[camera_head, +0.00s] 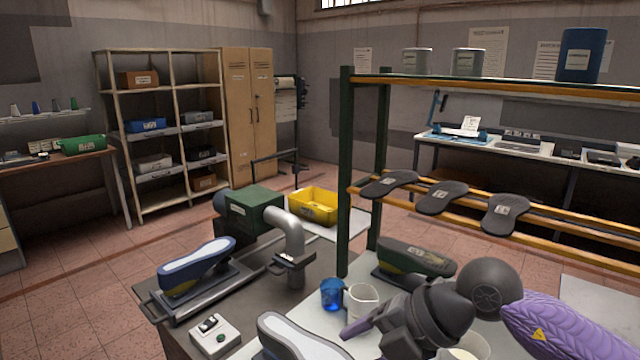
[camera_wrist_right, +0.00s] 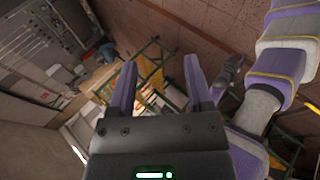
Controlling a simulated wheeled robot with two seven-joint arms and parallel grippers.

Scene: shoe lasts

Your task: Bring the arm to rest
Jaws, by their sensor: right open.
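My right arm comes in from the right in the head view, purple and dark grey. Its gripper (camera_head: 355,328) is above the front of the light worktop, with one purple finger showing beside the white jug (camera_head: 362,303). In the right wrist view the two purple fingers of my right gripper (camera_wrist_right: 158,72) stand wide apart with nothing held between them. I cannot tell in the head view whether the finger touches anything. My left gripper is not seen in the head view. In the right wrist view, a purple and grey arm part shows at the right.
A blue cup (camera_head: 332,293) stands beside the jug. A dark green last (camera_head: 417,257), a blue last (camera_head: 198,264) and a pale-soled last (camera_head: 298,338) are around it. A green post (camera_head: 344,180) carries rails with dark soles (camera_head: 443,196). A yellow bin (camera_head: 314,206) is behind.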

